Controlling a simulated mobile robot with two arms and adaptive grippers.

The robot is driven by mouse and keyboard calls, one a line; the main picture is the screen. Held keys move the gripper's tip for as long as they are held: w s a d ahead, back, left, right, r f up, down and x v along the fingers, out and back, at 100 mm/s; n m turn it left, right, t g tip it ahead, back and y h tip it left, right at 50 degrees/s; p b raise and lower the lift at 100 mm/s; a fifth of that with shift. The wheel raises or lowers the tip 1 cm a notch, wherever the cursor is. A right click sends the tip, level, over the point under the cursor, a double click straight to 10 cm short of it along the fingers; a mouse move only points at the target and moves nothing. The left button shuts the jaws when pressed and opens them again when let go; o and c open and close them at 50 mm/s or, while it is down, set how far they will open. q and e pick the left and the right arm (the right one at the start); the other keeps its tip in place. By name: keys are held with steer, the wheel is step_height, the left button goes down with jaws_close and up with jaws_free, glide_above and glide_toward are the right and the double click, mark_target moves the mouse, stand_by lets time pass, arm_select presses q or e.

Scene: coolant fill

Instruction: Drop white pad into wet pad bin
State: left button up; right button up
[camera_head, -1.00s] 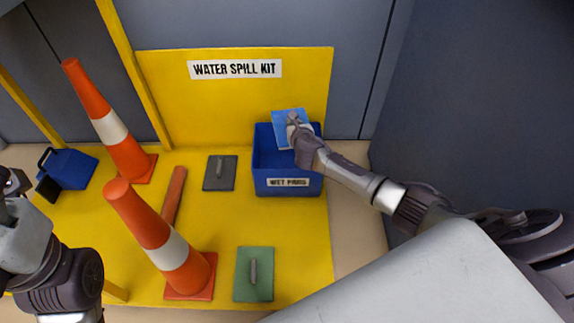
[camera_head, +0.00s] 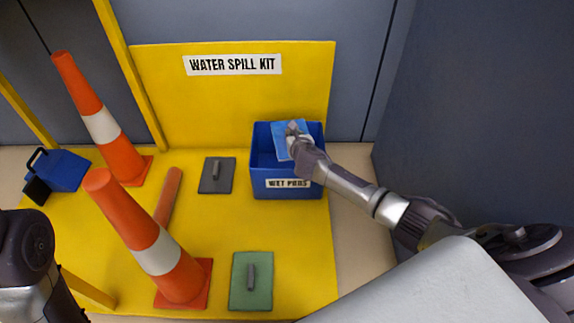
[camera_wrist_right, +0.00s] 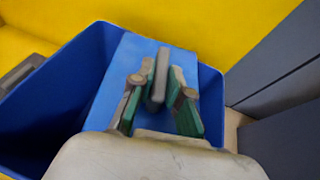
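No white pad shows; the pad at my right gripper is blue with a grey handle. This blue pad (camera_head: 281,142) is tilted in the mouth of the blue bin (camera_head: 262,180) labelled "WET PADS". My right gripper (camera_head: 294,131) has its fingers on either side of the handle and appears shut on it. In the right wrist view the fingers (camera_wrist_right: 161,90) flank the grey handle, with the blue pad (camera_wrist_right: 125,65) behind. The bin's wall (camera_wrist_right: 80,60) surrounds the pad's left side. My left gripper is not in view; only part of that arm shows at lower left.
A dark grey pad (camera_head: 208,180) and a green pad (camera_head: 240,292) lie on the yellow mat (camera_head: 222,225). Two orange cones (camera_head: 112,150) (camera_head: 135,215), an orange bar (camera_head: 168,195) and a blue dustpan-like thing (camera_head: 65,170) stand or lie to the left. A dark wall (camera_head: 480,110) is on the right.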

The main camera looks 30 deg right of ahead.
steer(key=o, duration=0.4)
steer(key=shift+c, duration=0.2)
step_height(320, 180, up, 10)
stand_by(0.5)
